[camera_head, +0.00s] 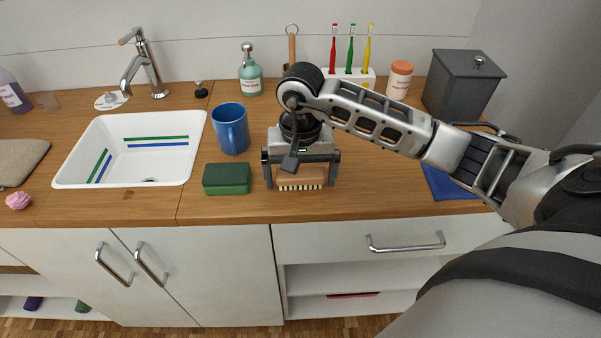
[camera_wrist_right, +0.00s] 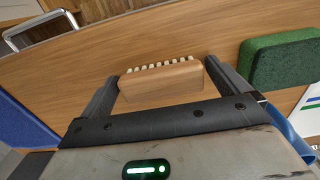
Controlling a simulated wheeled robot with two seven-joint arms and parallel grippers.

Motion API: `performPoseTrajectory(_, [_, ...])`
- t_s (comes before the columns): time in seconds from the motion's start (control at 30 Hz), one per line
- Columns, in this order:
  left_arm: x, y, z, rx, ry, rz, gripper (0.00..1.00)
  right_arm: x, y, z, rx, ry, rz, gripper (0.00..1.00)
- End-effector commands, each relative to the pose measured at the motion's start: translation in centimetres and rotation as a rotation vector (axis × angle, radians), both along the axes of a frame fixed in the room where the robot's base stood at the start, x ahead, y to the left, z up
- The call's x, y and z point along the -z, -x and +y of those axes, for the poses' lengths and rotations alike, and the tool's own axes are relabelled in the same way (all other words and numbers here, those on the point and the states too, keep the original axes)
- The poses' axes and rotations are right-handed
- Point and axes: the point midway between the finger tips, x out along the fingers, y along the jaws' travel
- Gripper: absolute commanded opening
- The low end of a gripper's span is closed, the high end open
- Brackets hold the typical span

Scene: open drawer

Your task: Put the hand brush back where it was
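The hand brush (camera_head: 301,175) has a wooden block and pale bristles. It is on or just above the wooden counter, near the front edge, with the bristles towards the edge. It also shows in the right wrist view (camera_wrist_right: 161,84). My right gripper (camera_head: 301,178) points down over it, with one finger beside each end of the block. In the right wrist view the fingers (camera_wrist_right: 161,72) stand wide apart, with narrow gaps to the block. Contact at the fingertips is hard to judge. My left gripper is not in view.
A green sponge (camera_head: 227,179) lies just left of the brush and a blue mug (camera_head: 231,128) behind it. A white sink (camera_head: 85,171) is further left. A blue cloth (camera_head: 446,183), a white toothbrush holder (camera_head: 352,79) and a grey canister (camera_head: 461,84) are to the right.

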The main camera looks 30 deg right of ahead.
Motion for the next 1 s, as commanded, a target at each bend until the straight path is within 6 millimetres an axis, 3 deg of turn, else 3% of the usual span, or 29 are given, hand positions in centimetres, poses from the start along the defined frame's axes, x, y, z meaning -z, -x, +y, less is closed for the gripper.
performPoseTrajectory(0.27, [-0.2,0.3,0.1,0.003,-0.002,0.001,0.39,-1.4,-0.1,0.0,0.0,0.0,-0.004,1.0])
performPoseTrajectory(0.73, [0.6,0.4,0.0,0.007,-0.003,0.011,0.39,-10.9,-0.1,0.0,-0.001,0.002,-0.005,1.0])
performPoseTrajectory(1.0, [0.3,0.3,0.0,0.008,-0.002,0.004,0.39,-12.4,0.0,0.0,0.0,-0.001,0.001,1.0])
